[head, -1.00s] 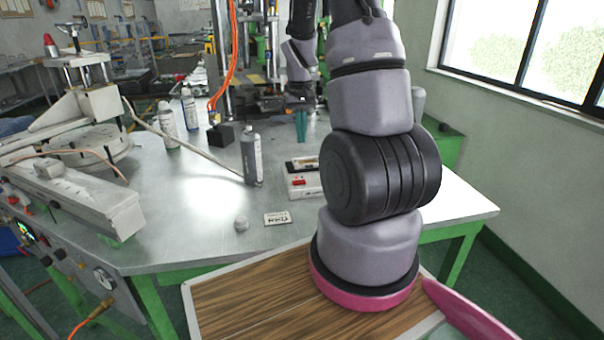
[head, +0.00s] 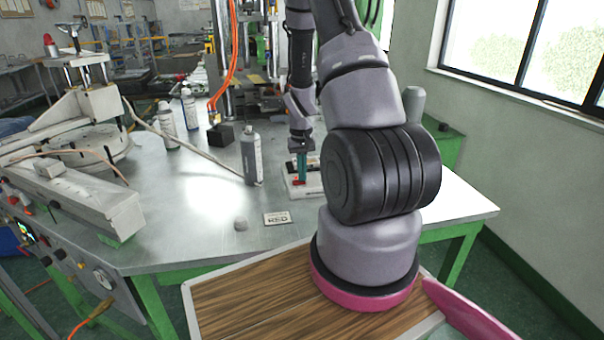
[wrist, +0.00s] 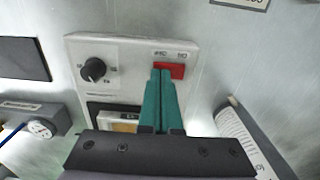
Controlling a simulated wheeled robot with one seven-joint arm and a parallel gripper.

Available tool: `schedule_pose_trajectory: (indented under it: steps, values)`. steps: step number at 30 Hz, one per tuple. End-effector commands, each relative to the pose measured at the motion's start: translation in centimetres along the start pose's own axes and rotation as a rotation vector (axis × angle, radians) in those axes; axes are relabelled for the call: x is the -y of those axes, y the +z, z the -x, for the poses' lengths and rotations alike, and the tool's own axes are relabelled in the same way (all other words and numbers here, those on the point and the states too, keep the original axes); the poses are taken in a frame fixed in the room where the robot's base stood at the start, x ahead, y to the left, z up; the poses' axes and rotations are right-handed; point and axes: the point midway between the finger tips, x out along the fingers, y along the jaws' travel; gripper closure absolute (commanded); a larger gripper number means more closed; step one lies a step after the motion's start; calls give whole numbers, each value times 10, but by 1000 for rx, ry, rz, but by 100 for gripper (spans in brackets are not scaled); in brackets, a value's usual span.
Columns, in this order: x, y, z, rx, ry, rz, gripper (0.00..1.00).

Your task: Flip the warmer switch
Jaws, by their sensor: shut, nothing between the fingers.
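The warmer (wrist: 120,55) is a pale box on the metal table, with a black knob (wrist: 93,69) on the left of its panel and a red switch (wrist: 176,71) on the right. In the head view the warmer (head: 312,187) is partly hidden behind my arm. My gripper (wrist: 162,72) has green fingers, shut and empty, with their tips over or at the left part of the red switch. I cannot tell whether they touch it. The gripper also shows in the head view (head: 301,182), pointing down over the warmer. The switch position is unclear.
A grey spray can (head: 251,156) stands left of the warmer. A small label card (head: 277,218) and a round grey lump (head: 240,224) lie in front. A white machine (head: 75,190) takes up the left. The table (head: 190,215) between is mostly clear.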

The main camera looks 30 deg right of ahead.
Motion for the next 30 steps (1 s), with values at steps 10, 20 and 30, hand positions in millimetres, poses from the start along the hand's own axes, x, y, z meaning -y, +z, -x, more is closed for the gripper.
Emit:
schedule_pose_trajectory:
  steps: [10, 20, 30]
  values:
    - [-2, 0, -5, 1, 0, -1, 100]
    - [1, 2, -6, 5, 1, 2, 100]
    - [16, 2, -2, 6, -2, 4, 100]
